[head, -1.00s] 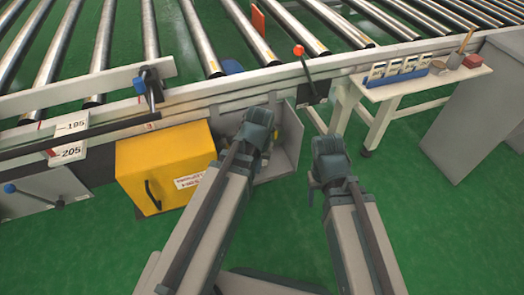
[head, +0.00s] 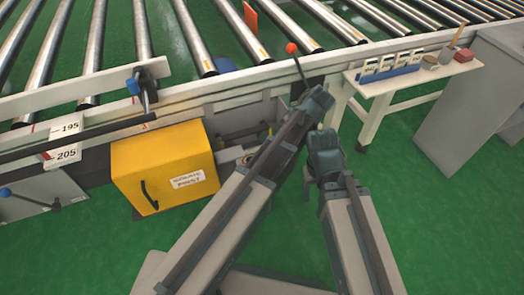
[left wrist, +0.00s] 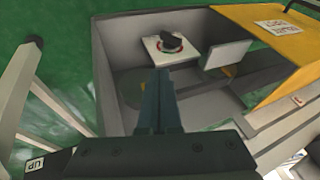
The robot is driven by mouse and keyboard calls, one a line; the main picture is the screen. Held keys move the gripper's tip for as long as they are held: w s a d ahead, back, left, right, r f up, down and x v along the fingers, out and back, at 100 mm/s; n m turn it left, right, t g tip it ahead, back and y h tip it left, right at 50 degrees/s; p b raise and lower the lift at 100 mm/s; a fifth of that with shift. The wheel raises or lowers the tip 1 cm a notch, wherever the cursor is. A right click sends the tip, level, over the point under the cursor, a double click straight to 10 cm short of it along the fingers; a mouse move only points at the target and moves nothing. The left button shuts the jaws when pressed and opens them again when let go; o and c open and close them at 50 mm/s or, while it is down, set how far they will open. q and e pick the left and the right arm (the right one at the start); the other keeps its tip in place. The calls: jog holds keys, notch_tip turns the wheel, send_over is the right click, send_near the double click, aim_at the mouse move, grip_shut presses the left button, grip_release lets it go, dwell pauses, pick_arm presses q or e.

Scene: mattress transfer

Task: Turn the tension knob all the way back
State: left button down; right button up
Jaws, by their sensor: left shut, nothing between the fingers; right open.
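The tension knob (left wrist: 171,41) is black, with red around its base, and sits on a white plate (left wrist: 152,53) in an open grey bay in the left wrist view. I cannot make it out in the head view, where my left arm covers part of the bay. My left gripper (left wrist: 161,78) is shut and empty. Its tips show just below the knob in the left wrist view; I see no contact. In the head view, my left gripper (head: 318,99) is at the right end of the bay. My right gripper (head: 324,142) is open and empty beside it.
A yellow box (head: 165,165) adjoins the bay on its left. A lever with a red ball (head: 291,48) stands on the conveyor rail (head: 240,92). A white side table (head: 440,78) and a grey cabinet (head: 455,100) stand at right. Green floor in front is clear.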

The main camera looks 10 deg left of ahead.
pick_arm(q)
jog(key=shift+s+a+r+b+x, duration=0.1)
jog(key=shift+s+a+b+x, duration=0.2)
jog(key=shift+b+x, duration=1.65)
jog(key=shift+s+a+r+b+x, duration=0.15)
jog(key=shift+s+b+x, duration=0.25)
jog(key=shift+b+x, duration=1.5)
jog(key=shift+s+a+r+b+x, duration=0.1)
jog(key=shift+s+a+b+x, duration=0.25)
jog(key=shift+b+x, duration=1.6)
jog(key=shift+a+f+p, duration=0.3)
jog(key=shift+f+p, duration=0.2)
jog(key=shift+p, duration=0.3)
jog(key=shift+s+h, duration=0.1)
jog(key=shift+h, duration=0.2)
